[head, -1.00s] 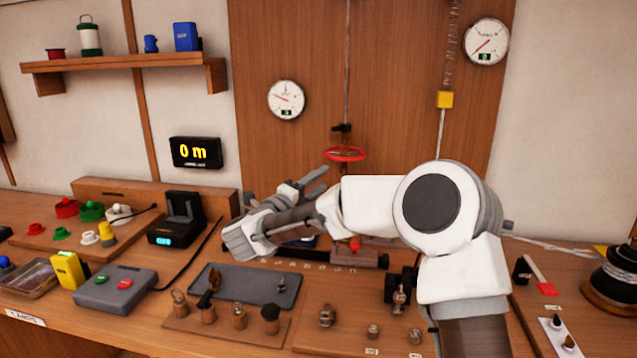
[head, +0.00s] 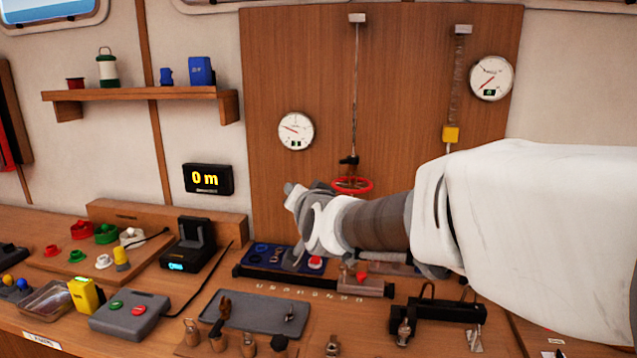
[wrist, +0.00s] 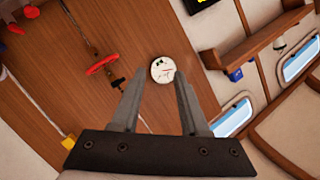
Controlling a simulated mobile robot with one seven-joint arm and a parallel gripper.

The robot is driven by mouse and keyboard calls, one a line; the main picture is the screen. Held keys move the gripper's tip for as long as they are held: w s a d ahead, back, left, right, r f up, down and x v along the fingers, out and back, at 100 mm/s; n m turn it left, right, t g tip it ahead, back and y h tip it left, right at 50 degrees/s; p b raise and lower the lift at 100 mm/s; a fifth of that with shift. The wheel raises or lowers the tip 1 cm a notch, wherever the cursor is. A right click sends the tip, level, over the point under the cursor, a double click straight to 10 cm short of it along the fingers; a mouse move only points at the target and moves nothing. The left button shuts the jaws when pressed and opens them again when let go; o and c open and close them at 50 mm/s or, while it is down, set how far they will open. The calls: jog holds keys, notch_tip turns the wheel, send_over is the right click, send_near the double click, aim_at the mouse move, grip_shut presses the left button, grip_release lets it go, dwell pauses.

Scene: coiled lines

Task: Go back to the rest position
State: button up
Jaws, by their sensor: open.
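My gripper (wrist: 153,100) shows in the wrist view with its two grey fingers spread apart and nothing between them. It faces the wooden wall panel (wrist: 60,60), with a round white gauge (wrist: 163,70) seen just beyond the fingertips. In the head view my white and grey arm reaches in from the right, and its far end is above the bench in front of the panel. The fingers are hidden or hard to make out there.
A red ring handle (head: 352,185) hangs on a line close to the arm's far end. Below lie a blue tray (head: 270,256), a grey tray (head: 255,313) and a black-and-brown bar (head: 320,282). A shelf (head: 140,93) and a "0 m" display (head: 207,179) are at left.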

jog(key=s+d+f+n+g+h+p, duration=0.1)
jog(key=s+d, duration=0.4)
jog(key=s, duration=0.5)
jog(key=s+d+f+n+g+h+p, duration=0.1)
jog(key=s+d+g, duration=0.4)
jog(key=s, duration=0.5)
jog(key=s+d+f+n+g+h+p, duration=0.1)
jog(key=s+d+f+n+g+p, duration=0.1)
jog(key=s+d, duration=0.5)
notch_tip(320, 180, down, 3)
jog(key=s+g, duration=0.1)
jog(key=s, duration=0.1)
jog(key=shift+s+d+r+n+g+h, duration=0.15)
jog(key=shift+s+d+n+g+h, duration=0.15)
jog(key=shift+s+h, duration=0.1)
